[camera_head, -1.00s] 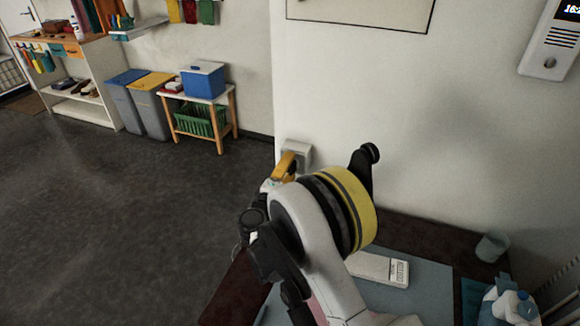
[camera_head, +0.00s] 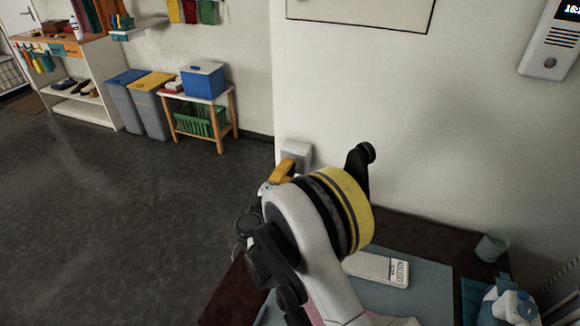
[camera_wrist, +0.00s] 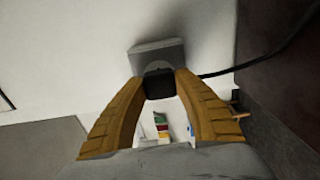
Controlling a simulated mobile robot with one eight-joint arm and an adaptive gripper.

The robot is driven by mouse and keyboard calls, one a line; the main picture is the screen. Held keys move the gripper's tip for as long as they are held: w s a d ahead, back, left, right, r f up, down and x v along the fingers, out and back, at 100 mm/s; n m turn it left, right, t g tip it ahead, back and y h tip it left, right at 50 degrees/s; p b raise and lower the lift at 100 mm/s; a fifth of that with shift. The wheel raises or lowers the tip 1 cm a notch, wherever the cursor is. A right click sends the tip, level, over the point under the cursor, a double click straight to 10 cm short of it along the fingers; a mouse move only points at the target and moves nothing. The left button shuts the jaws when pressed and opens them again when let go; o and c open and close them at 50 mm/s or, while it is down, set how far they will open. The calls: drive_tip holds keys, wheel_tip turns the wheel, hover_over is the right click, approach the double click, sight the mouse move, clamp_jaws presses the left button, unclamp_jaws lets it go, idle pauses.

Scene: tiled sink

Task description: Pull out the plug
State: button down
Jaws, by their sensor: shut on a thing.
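My gripper (camera_wrist: 163,80) has two ridged orange fingers, shut on a black plug (camera_wrist: 158,88) held between their tips. The plug is in front of the grey wall socket (camera_wrist: 153,55); I cannot tell whether its pins are still in it. Part of the socket's round recess shows above the plug. A black cable (camera_wrist: 255,62) runs off to the upper right in the wrist view. In the head view the socket (camera_head: 299,151) is on the wall edge, with my gripper (camera_head: 284,168) just in front and below it; the plug is hidden there.
A dark counter with a blue-grey mat (camera_head: 425,290), a white calculator-like device (camera_head: 377,268), a cup (camera_head: 492,246) and bottles (camera_head: 513,306) lies right of my arm. The floor (camera_head: 120,240) to the left is open. Bins and a small shelf stand at the back.

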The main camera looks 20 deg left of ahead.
drive_tip(key=s, duration=0.4)
drive_tip(key=shift+s+a, duration=0.15)
drive_tip(key=shift+s, duration=0.1)
idle(0.6)
idle(0.3)
